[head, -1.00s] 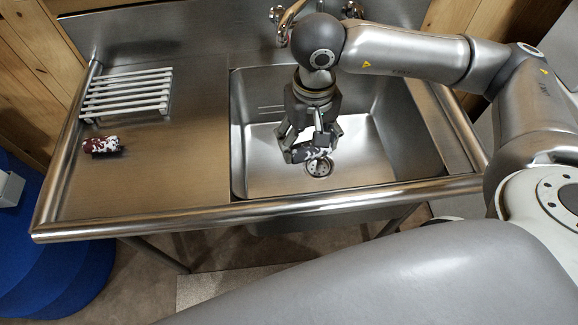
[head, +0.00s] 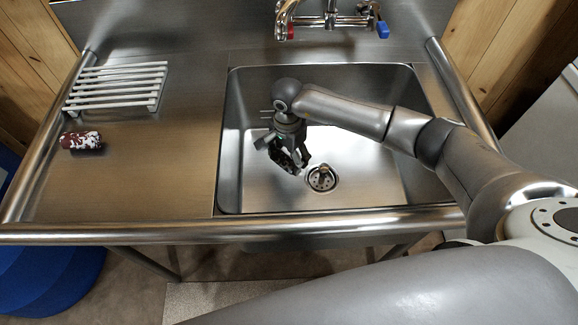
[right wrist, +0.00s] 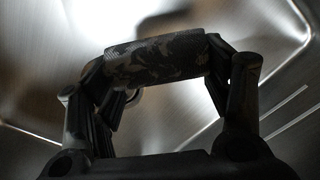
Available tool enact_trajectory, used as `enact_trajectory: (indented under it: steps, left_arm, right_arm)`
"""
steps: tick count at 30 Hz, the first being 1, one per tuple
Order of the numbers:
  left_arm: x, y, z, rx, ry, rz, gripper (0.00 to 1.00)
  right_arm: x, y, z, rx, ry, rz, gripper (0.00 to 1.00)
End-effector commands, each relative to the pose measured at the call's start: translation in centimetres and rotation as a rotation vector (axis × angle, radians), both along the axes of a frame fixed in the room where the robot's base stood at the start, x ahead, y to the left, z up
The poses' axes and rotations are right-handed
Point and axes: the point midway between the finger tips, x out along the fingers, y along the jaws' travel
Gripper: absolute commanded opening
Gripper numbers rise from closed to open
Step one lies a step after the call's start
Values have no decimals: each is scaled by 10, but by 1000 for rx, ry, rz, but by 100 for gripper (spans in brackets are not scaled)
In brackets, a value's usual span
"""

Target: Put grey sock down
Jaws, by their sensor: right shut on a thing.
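My right gripper (head: 286,157) is down inside the steel sink basin (head: 370,185), left of the drain. It is shut on a rolled dark grey patterned sock, which shows clearly in the right wrist view (right wrist: 155,60) between the two fingers (right wrist: 160,78). In the head view the sock is mostly hidden by the fingers. Whether it touches the basin floor I cannot tell. My left gripper is not in view.
A dark red and white rolled item (head: 82,141) lies on the drainboard (head: 150,180) at left. A white rack (head: 117,88) stands behind it. A drain (head: 321,178) is in the basin floor. The tap (head: 330,20) is at the back. The drainboard's middle is clear.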

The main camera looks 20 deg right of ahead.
Motion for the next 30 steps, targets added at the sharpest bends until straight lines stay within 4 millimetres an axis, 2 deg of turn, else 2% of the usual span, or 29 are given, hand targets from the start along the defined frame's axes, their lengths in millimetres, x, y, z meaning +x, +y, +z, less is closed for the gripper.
enact_trajectory:
  steps: [7, 13, 26, 27, 30]
  left_arm:
    - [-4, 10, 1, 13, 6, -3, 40]
    - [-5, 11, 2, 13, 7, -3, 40]
    - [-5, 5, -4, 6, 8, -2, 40]
    - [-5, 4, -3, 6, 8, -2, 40]
    - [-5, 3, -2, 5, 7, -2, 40]
  right_arm:
    - [-1, 0, -28, 0, 1, 1, 48]
    - [0, 0, -54, 0, 0, 1, 48]
    - [0, 0, -62, 0, -2, 3, 48]
    - [0, 0, -60, 0, -2, 3, 75]
    - [0, 0, -60, 0, -1, 3, 88]
